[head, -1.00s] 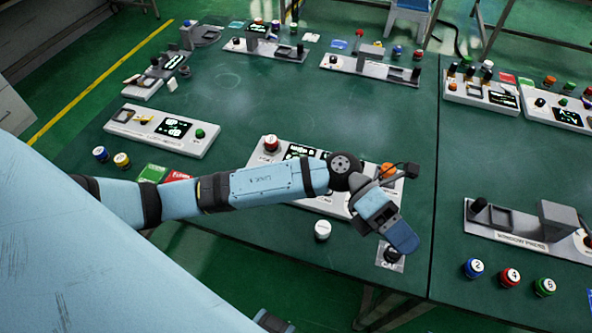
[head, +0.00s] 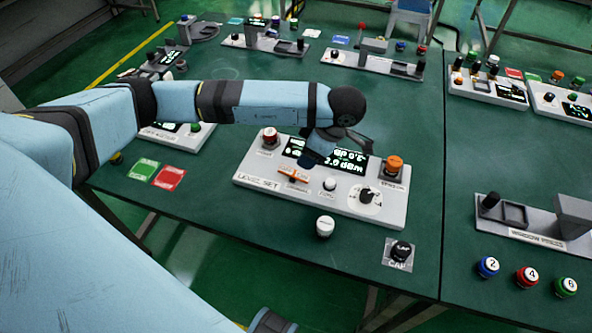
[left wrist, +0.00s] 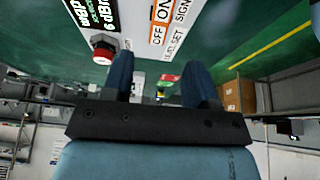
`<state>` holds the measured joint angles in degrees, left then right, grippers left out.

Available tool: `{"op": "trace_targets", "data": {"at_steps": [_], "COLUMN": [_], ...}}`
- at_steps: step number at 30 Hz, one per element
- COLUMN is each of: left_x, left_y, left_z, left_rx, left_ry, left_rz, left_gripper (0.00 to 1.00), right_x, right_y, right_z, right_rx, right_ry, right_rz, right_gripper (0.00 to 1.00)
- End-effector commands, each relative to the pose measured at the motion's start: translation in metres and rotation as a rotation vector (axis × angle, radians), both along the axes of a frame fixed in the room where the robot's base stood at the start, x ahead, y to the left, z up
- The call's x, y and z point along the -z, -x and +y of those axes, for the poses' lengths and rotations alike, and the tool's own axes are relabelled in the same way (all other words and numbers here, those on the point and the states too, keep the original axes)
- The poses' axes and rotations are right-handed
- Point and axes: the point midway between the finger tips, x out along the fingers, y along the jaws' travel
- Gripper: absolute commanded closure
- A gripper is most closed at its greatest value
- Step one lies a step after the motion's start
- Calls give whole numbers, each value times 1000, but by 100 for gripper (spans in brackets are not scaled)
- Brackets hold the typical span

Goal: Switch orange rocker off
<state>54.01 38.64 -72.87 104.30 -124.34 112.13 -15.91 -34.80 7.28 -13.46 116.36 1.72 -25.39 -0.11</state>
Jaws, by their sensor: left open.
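The orange rocker (head: 293,175) sits on the light grey LEVEL SET panel (head: 262,190), left of a white round button and below the lit display (head: 345,158). My left gripper (head: 312,158) points down over the panel, just above and right of the rocker, and covers part of the display. It looks apart from the rocker, though its height is hard to judge. The left wrist view shows its two blue fingers spread (left wrist: 159,82) with nothing between them. OFF and ON labels (left wrist: 158,22) show beyond the fingertips; the rocker is not clear there.
A red knob (head: 270,135), an orange knob (head: 393,165) and a black dial (head: 366,196) stand on the same panel. A white button (head: 325,226) and a black knob (head: 401,250) stand in front. Green and red cards (head: 168,178) lie left. Other panels line the table.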

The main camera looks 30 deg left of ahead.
Motion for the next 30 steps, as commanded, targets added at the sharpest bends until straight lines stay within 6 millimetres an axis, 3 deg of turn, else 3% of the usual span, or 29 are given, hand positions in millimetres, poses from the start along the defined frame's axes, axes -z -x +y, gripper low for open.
{"op": "trace_targets", "data": {"at_steps": [6, 12, 18, 26, 30], "left_x": [44, 73, 84, 85, 85], "left_y": [5, 8, 9, 9, 9], "left_z": [18, 29, 33, 34, 34], "left_rx": [-1, 0, 1, 1, 1], "left_ry": [1, 3, 2, 3, 3], "left_rz": [3, 3, 1, 1, 1], "left_gripper": [47, 47, 47, 47, 77], "right_x": [-1, 0, 0, 0, -1], "right_y": [0, 0, 1, 1, 1], "right_z": [-1, -1, -1, -1, -1], "right_rx": [1, 1, 1, 1, 0], "right_ry": [2, 4, 4, 4, 3], "right_rz": [-2, -1, -1, -1, -2], "right_gripper": [57, 57, 57, 57, 57]}}
